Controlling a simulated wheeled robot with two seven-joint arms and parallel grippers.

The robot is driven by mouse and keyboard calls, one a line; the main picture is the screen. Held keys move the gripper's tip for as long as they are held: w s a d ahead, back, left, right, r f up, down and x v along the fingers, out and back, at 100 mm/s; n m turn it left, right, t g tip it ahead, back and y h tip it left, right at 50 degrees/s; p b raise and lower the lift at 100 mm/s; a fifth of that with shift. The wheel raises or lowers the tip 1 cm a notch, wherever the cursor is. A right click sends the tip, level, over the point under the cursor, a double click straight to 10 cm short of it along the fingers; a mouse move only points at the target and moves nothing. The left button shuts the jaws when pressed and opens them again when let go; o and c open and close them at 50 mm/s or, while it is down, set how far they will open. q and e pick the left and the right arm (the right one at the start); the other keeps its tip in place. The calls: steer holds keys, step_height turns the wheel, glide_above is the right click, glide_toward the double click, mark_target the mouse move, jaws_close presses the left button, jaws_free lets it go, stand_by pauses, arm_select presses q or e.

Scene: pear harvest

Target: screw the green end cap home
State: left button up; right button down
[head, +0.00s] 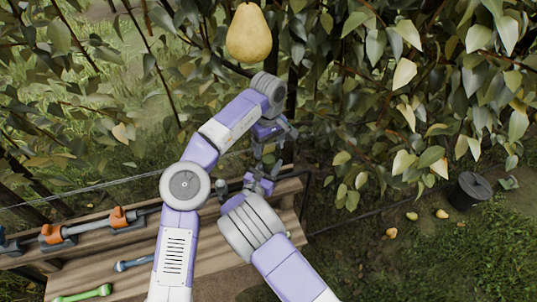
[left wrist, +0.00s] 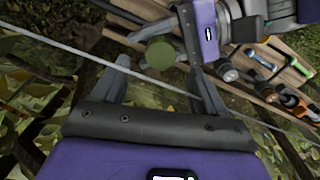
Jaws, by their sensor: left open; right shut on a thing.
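The green end cap (left wrist: 160,53) shows as a round, dull green disc in the left wrist view. It sits at my right gripper (left wrist: 168,36), which is shut; the held part behind the cap is mostly hidden. My left gripper (left wrist: 160,88) is open, with its fingers spread below the cap and apart from it. In the head view my left gripper (head: 267,158) points down close above my right gripper (head: 256,184). The cap cannot be made out there, and how far it is screwed on cannot be told.
A thin wire (left wrist: 85,52) crosses close to my left fingers. The wooden bench (head: 215,280) carries orange clamps (head: 52,234), a blue tool (head: 134,263) and a green tool (head: 84,293). A pear (head: 249,34) hangs among leaves. A black bucket (head: 470,190) stands right.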

arm_select(q)
steer(key=shift+r, duration=1.05)
arm_select(e)
steer(key=c, duration=0.6)
jaws_free()
steer(key=shift+o, duration=0.2)
steer(key=shift+s, duration=0.1)
